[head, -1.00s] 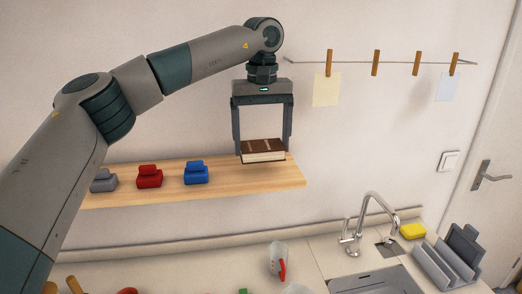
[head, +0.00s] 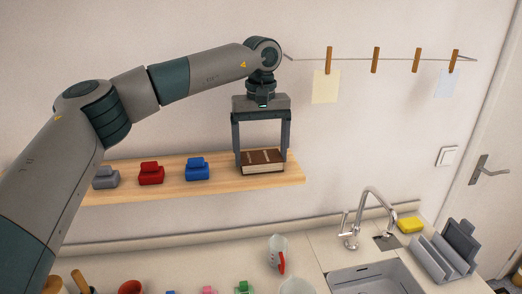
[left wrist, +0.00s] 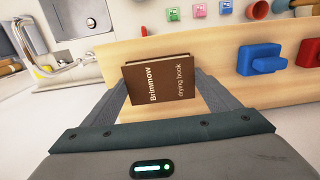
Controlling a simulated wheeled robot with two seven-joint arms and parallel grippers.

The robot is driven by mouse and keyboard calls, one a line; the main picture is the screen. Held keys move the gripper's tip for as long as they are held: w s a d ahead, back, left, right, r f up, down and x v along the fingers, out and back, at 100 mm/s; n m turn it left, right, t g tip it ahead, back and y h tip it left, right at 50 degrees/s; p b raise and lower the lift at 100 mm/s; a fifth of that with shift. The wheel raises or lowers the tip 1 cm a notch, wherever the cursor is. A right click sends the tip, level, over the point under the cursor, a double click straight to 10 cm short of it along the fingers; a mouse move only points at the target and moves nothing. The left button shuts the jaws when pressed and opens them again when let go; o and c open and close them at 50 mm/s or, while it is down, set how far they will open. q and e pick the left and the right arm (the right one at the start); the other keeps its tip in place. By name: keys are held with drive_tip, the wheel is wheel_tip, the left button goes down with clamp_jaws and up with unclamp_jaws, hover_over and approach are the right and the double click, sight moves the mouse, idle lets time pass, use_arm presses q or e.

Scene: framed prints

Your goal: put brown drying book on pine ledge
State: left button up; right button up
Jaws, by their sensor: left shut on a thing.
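The brown drying book (head: 262,160) lies flat at the right end of the pine ledge (head: 222,186) in the head view. My left gripper (head: 261,165) comes down from above and is shut on the book, one finger at each side. In the left wrist view the book (left wrist: 158,82) sits between the fingers, its cover reading "Brimmow drying book", with the pale ledge (left wrist: 215,55) around it. The book looks on or very close to the ledge surface; I cannot tell if it bears fully. My right gripper is not in view.
A blue (head: 197,169), a red (head: 151,173) and a grey object (head: 105,178) stand on the ledge left of the book. Below are a counter with a jug (head: 277,255), a tap (head: 362,215) and a sink (head: 375,279). A line with clothespins (head: 375,60) hangs at right.

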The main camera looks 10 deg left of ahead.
sight(262, 156)
use_arm(q)
drive_tip(key=shift+f, duration=0.1)
drive_tip(key=o, duration=1.4)
drive_tip(key=shift+c, duration=0.2)
drive_tip(key=shift+r, duration=0.2)
drive_tip(key=shift+d+r, duration=0.1)
drive_tip(key=shift+r, duration=0.1)
wheel_tip(262, 156, up, 11)
drive_tip(key=b, duration=0.2)
drive_tip(key=shift+r+b, duration=0.2)
drive_tip(key=shift+b, duration=0.15)
